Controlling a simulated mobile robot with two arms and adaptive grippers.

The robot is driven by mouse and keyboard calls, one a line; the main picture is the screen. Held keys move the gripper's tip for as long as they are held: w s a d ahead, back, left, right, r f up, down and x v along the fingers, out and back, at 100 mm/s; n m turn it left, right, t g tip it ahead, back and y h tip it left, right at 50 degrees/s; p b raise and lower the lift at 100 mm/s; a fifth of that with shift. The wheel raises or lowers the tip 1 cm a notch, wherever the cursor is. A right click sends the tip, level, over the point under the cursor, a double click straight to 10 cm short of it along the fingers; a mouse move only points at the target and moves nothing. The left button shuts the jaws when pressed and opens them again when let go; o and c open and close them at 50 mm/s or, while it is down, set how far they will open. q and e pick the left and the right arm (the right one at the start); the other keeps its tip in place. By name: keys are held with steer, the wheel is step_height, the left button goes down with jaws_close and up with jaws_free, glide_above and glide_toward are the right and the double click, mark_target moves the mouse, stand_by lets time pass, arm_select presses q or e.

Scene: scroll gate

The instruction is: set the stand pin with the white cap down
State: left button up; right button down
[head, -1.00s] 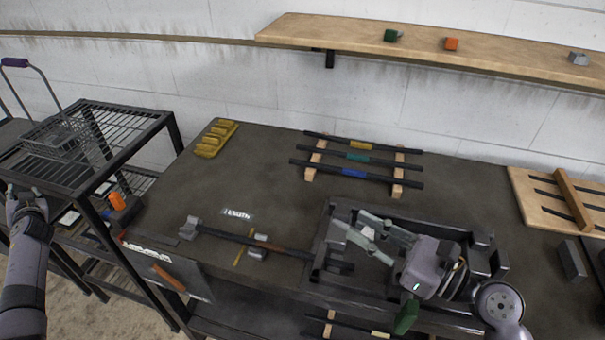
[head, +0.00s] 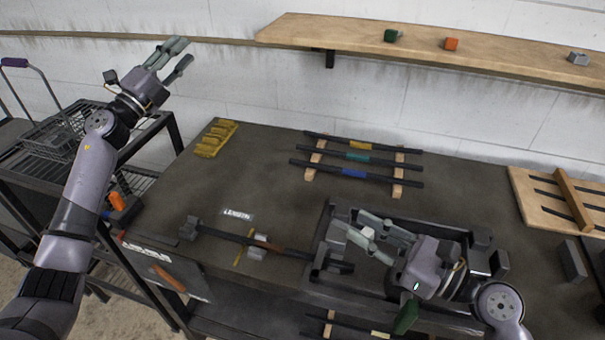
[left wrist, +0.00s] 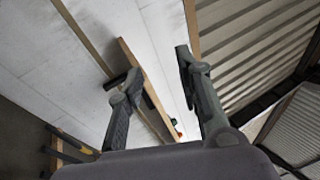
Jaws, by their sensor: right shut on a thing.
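My right gripper (head: 355,228) is over the dark tray (head: 330,290) at the front of the bench. It is shut on a small piece with a white top, which looks like the stand pin's white cap (head: 367,233); the fingers hide most of the pin. Whether the pin touches the tray cannot be told. My left gripper (head: 178,60) is raised high over the wire rack, in front of the wall. It is open and empty; its spread fingers also show in the left wrist view (left wrist: 160,95).
A long dark rod (head: 225,234) lies across grey supports left of the tray. Three banded rods (head: 355,157) rest on wooden rails behind. A yellow holder (head: 215,138) is at the back left. A wall shelf (head: 490,58) carries small blocks.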

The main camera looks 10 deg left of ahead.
arm_select(q)
steer(key=s+d+r+m+g+h, duration=0.2)
steer(key=d+m+g+h, duration=0.15)
steer(key=d+m, duration=0.35)
steer(key=s+d+r+m+g+h, duration=0.1)
steer(key=d+r+m+g+h, duration=0.25)
steer(key=d, duration=0.55)
steer(key=m+g+y, duration=0.4)
steer(key=m+g, duration=0.8)
steer(key=m, duration=0.9)
glide_above(341, 223)
steer(key=w+a, duration=0.2)
steer(key=a, duration=0.3)
step_height(341, 223, down, 9)
steer(key=s+a+f+m+y, duration=0.2)
steer(key=s+f+m+y, duration=0.2)
steer(key=f+m, duration=0.1)
steer(key=shift+n, duration=0.25)
steer(key=x, duration=1.2)
steer(key=shift+s, duration=0.2)
